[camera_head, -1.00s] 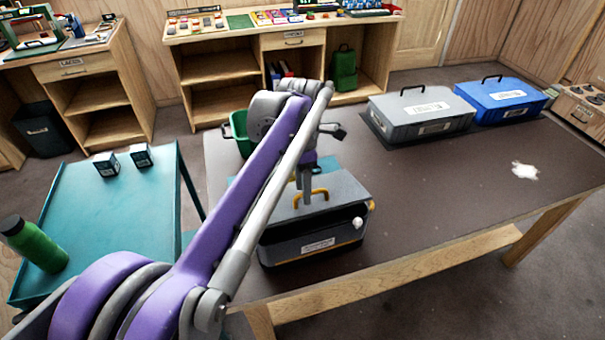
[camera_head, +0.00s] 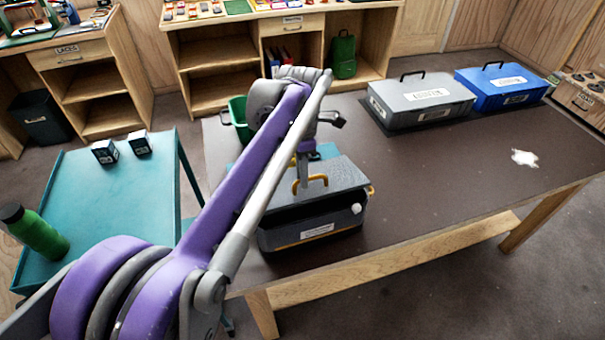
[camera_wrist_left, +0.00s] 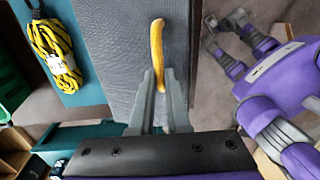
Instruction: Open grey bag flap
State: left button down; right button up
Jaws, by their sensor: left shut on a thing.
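The grey bag (camera_head: 316,232) sits on the dark table, a white label on its front. Its grey flap (camera_head: 342,174) has a yellow handle (camera_head: 297,186); a dark gap shows between the flap's front edge and the bag's front. My left gripper (camera_head: 303,180) comes down from above onto the handle. In the left wrist view the gripper (camera_wrist_left: 159,100) is shut on the yellow handle (camera_wrist_left: 157,45), with the grey flap (camera_wrist_left: 115,40) beyond the fingers. The bag's inside is hidden. I do not make out my right gripper.
A grey case (camera_head: 421,100) and a blue case (camera_head: 505,88) stand at the table's back right. A green bin (camera_head: 238,118) is behind the bag. The teal side table (camera_head: 100,205) holds a green bottle (camera_head: 35,232) and two dark boxes. The table's right half is mostly clear.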

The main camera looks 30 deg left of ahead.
pick_arm(q)
jog(key=shift+w+a+r+p, duration=0.6)
jog(key=shift+a+r+p, duration=0.15)
jog(key=shift+r, duration=0.1)
jog(key=shift+a, duration=0.1)
jog(key=shift+w+a+r+p, duration=0.55)
jog(key=shift+w+a+r, duration=0.15)
jog(key=shift+a+r, duration=0.1)
jog(key=c, duration=0.9)
grip_release()
jog(key=shift+f, duration=0.2)
jog(key=shift+o, duration=0.5)
jog(key=o, duration=0.6)
jog(key=shift+d, duration=0.1)
